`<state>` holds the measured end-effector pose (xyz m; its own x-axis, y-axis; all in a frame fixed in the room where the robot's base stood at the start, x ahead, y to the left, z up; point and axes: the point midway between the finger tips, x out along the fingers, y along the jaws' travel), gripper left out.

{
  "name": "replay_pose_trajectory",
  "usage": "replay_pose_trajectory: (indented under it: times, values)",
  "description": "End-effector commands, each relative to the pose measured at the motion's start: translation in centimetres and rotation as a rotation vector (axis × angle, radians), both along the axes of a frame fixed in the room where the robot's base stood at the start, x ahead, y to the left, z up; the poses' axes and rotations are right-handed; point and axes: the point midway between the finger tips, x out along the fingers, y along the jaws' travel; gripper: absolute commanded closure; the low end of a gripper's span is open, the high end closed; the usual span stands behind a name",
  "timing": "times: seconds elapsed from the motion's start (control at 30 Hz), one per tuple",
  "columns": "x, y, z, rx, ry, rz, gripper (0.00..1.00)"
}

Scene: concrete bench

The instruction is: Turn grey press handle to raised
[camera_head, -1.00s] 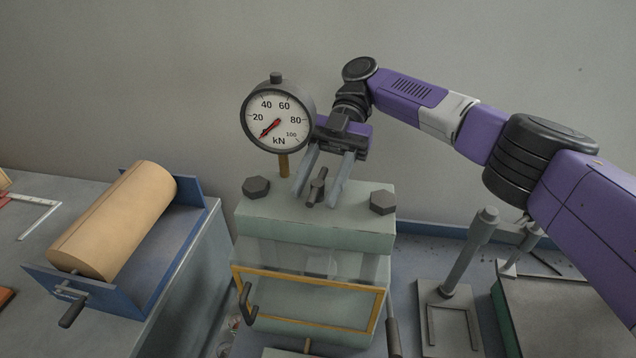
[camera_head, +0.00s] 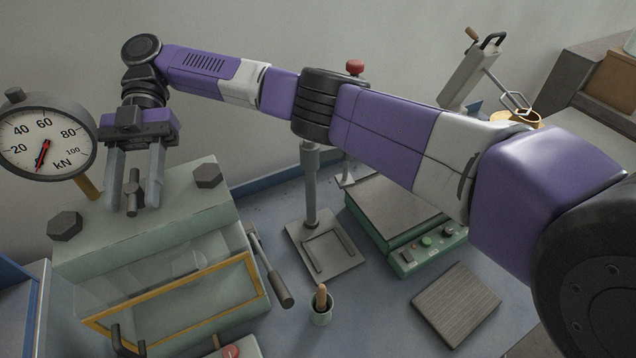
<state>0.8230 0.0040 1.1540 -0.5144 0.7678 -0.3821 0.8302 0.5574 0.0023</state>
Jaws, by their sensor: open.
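The pale green-grey press (camera_head: 215,215) stands at the left, with a round kN gauge (camera_head: 45,145) and two dark bolts on top. A grey lever handle with a dark grip (camera_head: 272,268) slants downward along its right side. A small dark T-shaped handle (camera_head: 133,192) stands on the press top. My gripper (camera_head: 135,205) is open and points down, one finger on each side of the T-shaped handle. I cannot tell whether the fingers touch it. The lever handle is clear of my gripper.
A grey post stand (camera_head: 325,250), a green scale (camera_head: 405,235), a cup with a wooden-handled tool (camera_head: 320,308) and a ribbed block (camera_head: 457,303) stand right of the press. A tall grey device (camera_head: 470,75) stands at the back right. Bare bench lies between them.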

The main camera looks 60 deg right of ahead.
Motion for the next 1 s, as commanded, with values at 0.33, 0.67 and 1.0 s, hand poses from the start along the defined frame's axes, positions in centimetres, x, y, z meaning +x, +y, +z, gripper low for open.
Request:
replay_pose_trajectory:
  times: [0.33, 0.67, 1.0]
  values:
    - [-0.08, 0.04, 0.09, 0.007, -0.001, -0.125, 0.57]
    - [-0.09, 0.11, 0.18, 0.006, -0.001, -0.263, 0.57]
    - [-0.12, 0.09, 0.12, 0.003, 0.001, -0.434, 0.57]
